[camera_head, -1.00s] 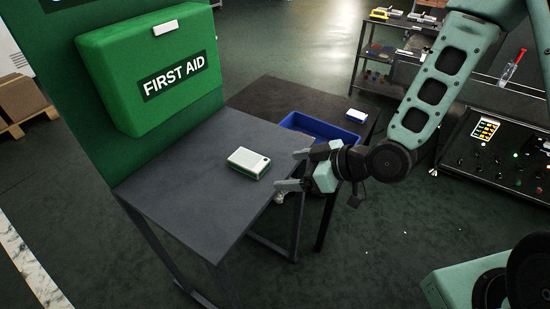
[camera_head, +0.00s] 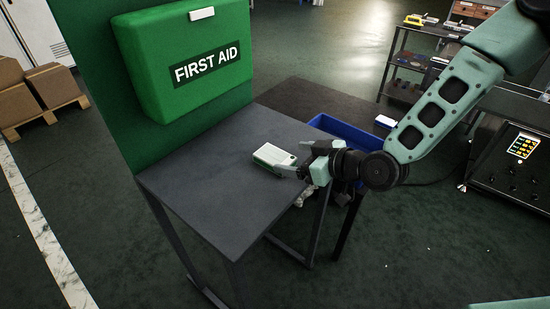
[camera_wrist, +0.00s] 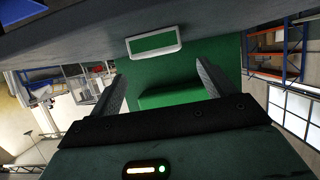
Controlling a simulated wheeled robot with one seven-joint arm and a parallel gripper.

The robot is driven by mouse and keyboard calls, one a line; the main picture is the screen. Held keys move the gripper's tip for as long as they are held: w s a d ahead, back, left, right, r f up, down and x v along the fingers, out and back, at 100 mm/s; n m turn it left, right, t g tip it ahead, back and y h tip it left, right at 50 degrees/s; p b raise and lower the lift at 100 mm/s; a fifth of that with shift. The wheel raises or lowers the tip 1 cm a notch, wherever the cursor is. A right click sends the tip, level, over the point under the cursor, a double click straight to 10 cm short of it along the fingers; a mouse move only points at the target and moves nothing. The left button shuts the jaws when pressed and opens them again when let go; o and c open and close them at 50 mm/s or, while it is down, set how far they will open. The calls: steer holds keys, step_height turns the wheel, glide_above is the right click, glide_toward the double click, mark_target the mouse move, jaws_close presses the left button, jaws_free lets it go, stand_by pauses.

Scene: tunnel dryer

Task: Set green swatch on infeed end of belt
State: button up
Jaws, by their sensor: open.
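A white block with a green side (camera_head: 272,157) lies on the grey table (camera_head: 215,190), close to its right edge. It is the only small green piece I can make out; whether it is the swatch I cannot tell. In the wrist view the block (camera_wrist: 154,43) shows a green face in a white rim, ahead of and between the fingers. My gripper (camera_head: 299,158) is open and empty at the table's right edge, its fingertips pointing at the block. In the wrist view my gripper (camera_wrist: 159,72) has a clear gap between its fingers. No belt is clearly recognisable.
A green first aid box (camera_head: 185,55) hangs on a green panel behind the table. A blue bin (camera_head: 340,130) and a white-and-blue block (camera_head: 385,121) are on a darker table behind. A control panel (camera_head: 515,160) stands at the right. The table's left and front parts are clear.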

mark_target(274, 155)
steer(key=shift+f+p+x, duration=0.15)
steer(key=shift+p+x, duration=0.3)
steer(key=shift+x, duration=1.4)
steer(key=shift+f+p+x, duration=0.2)
steer(key=shift+p+x, duration=0.2)
steer(key=shift+x, duration=1.45)
steer(key=shift+s+d, duration=0.1)
steer(key=c, duration=1.1)
steer(key=shift+c, duration=0.2)
steer(key=shift+r, duration=0.15)
